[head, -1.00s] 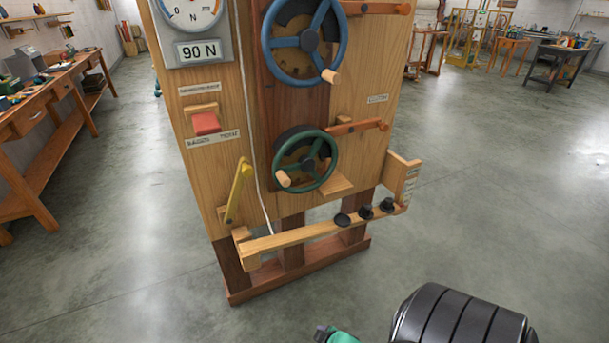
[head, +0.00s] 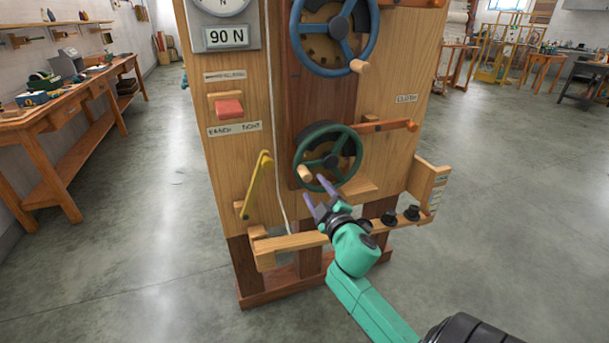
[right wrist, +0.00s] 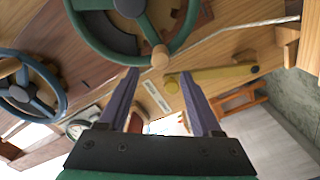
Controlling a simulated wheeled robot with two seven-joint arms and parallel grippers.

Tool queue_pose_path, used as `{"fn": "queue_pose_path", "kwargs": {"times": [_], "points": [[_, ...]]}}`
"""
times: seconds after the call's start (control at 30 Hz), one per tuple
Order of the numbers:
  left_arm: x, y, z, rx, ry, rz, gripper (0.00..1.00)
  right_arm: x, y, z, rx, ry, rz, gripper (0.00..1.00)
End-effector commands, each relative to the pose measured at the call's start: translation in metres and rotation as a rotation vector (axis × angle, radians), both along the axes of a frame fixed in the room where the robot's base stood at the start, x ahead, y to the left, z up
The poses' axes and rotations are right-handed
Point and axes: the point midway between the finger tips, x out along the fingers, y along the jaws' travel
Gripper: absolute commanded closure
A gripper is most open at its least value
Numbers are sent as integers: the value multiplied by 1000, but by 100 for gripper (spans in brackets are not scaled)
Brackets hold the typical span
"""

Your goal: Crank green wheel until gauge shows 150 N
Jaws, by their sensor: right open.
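The green wheel (head: 328,157) is on the front of a wooden panel, with a light wooden crank knob (head: 304,173) at its lower left. The gauge readout (head: 226,37) shows 90 N; its dial above is mostly cut off. My right gripper (head: 316,191) is open, its purple fingers just below the knob and pointing up at it. In the right wrist view the knob (right wrist: 160,57) appears just beyond and between the open fingertips (right wrist: 160,76), with nothing held. The green wheel's rim (right wrist: 105,45) crosses the top there. My left gripper is not in view.
A blue wheel (head: 334,38) with its own knob is above the green one. A yellow lever (head: 257,185) and a red button (head: 229,108) are to the left. An orange lever (head: 387,126) is to the right. A wooden bar (head: 285,243) with black knobs runs below.

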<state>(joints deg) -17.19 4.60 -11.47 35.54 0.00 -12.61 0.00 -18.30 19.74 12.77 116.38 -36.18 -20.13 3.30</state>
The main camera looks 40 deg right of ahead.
Motion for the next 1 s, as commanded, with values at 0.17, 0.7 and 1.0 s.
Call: {"fn": "queue_pose_path", "kwargs": {"times": [0.17, 0.7, 1.0], "points": [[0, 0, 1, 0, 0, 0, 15, 47, -16, 1, 0, -3, 0, 34], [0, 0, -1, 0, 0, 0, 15, 82, -28, -1, 2, 1, 1, 50], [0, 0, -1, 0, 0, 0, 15, 82, -28, -1, 2, 1, 1, 100]]}}
